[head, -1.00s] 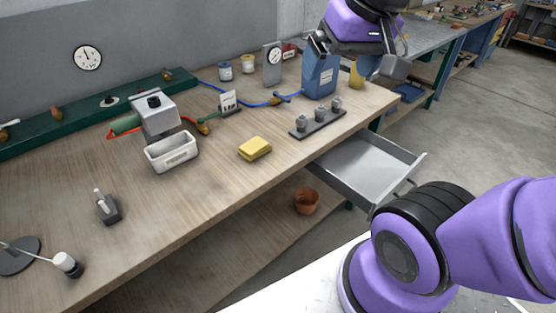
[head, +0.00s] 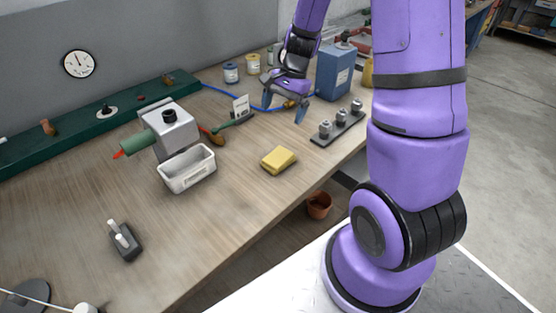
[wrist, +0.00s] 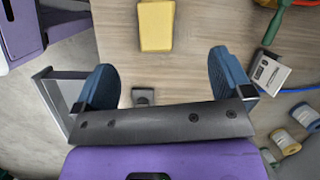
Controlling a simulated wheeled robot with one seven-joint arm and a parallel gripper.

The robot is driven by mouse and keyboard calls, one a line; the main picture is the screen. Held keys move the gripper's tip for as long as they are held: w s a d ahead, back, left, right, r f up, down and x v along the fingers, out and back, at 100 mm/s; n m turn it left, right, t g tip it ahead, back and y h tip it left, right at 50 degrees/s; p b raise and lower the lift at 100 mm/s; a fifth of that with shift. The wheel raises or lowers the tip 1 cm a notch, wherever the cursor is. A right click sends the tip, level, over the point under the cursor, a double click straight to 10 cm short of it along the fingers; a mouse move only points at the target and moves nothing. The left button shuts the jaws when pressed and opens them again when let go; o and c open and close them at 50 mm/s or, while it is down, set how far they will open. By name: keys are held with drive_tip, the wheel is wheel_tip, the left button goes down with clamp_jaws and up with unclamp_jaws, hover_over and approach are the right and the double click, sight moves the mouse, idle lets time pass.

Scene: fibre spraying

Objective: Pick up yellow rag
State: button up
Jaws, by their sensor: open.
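The yellow rag (head: 278,159) lies folded on the wooden bench top, right of the white bin. It also shows in the wrist view (wrist: 156,25), at the top centre, beyond and between my finger tips. My gripper (head: 284,106) is open and empty above the back part of the bench, up and to the right of the rag in the head view. Its two blue fingers (wrist: 161,62) are spread wide in the wrist view and do not touch the rag.
The white bin (head: 187,179) and a grey machine (head: 178,132) stand left of the rag. A rack of metal weights (head: 338,128) and a blue canister (head: 333,73) stand to the right. A blue hose (head: 233,97) runs behind. Bench in front of the rag is clear.

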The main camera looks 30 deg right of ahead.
drive_tip(key=m, duration=0.2)
approach(279, 155)
drive_tip(key=r, duration=0.1)
drive_tip(key=shift+w+f+m+g+y, duration=0.1)
drive_tip(key=shift+f+m+g+y, duration=0.1)
drive_tip(key=shift+f, duration=0.15)
drive_tip(key=shift+w+f+m+g+y, duration=0.1)
drive_tip(key=shift+w+f+g, duration=0.1)
drive_tip(key=shift+f, duration=0.15)
drive_tip(key=shift+x, duration=5.15)
drive_tip(key=shift+d+f, duration=0.1)
drive_tip(key=c, duration=1)
